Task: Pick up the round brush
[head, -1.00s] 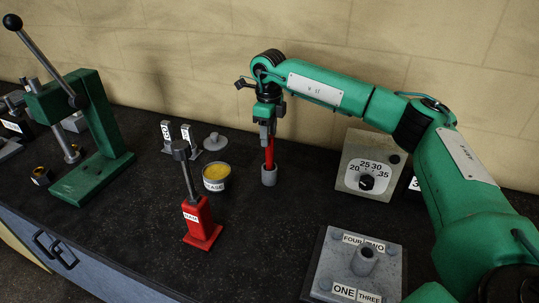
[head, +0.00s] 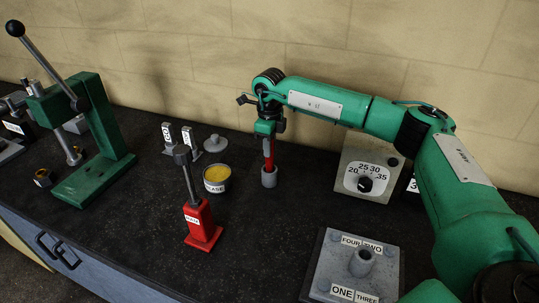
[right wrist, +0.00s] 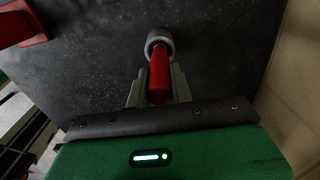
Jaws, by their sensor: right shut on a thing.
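The round brush (head: 269,172) has a red handle and a grey round head, and it stands upright with its head down at the bench surface. I cannot tell whether the head touches the bench. My right gripper (head: 268,138) is above it, shut on the red handle. In the right wrist view the red handle of the brush (right wrist: 159,75) lies between the two grey fingers of the right gripper (right wrist: 158,88), with the grey head beyond them. My left gripper does not show.
A tin of yellow grease (head: 216,178) stands left of the brush, with a grey lid (head: 215,143) behind it. A red jack (head: 202,222) stands in front. A dial box (head: 368,175) and a grey numbered block (head: 355,268) are to the right. A green press (head: 95,150) is far left.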

